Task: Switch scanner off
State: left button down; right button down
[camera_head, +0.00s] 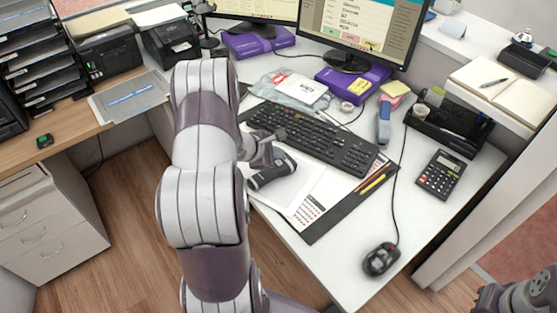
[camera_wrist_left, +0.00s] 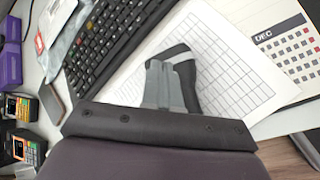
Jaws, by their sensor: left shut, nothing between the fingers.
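A dark handheld device with grey parts (camera_head: 281,174), which looks like the scanner, lies on white paper in front of the keyboard. A black and grey body, apparently the same device, shows behind the fingers in the left wrist view (camera_wrist_left: 188,70). My left gripper (camera_head: 264,160) is shut and empty, its grey fingers (camera_wrist_left: 164,80) pointing down at the device. I cannot tell whether they touch it. The fingers hide part of it, and I see no switch clearly. My right gripper (camera_head: 492,297) shows only partly at the bottom right corner; its fingers are unclear.
The black keyboard (camera_head: 320,138) lies just behind the device. A calendar sheet (camera_wrist_left: 290,50), a calculator (camera_head: 440,174) and a mouse (camera_head: 381,259) are to the right. Monitors stand at the back.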

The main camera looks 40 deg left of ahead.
pick_arm(q)
notch_tip(320, 180, up, 6)
jog(key=p, duration=0.3)
jog(key=shift+p, duration=0.3)
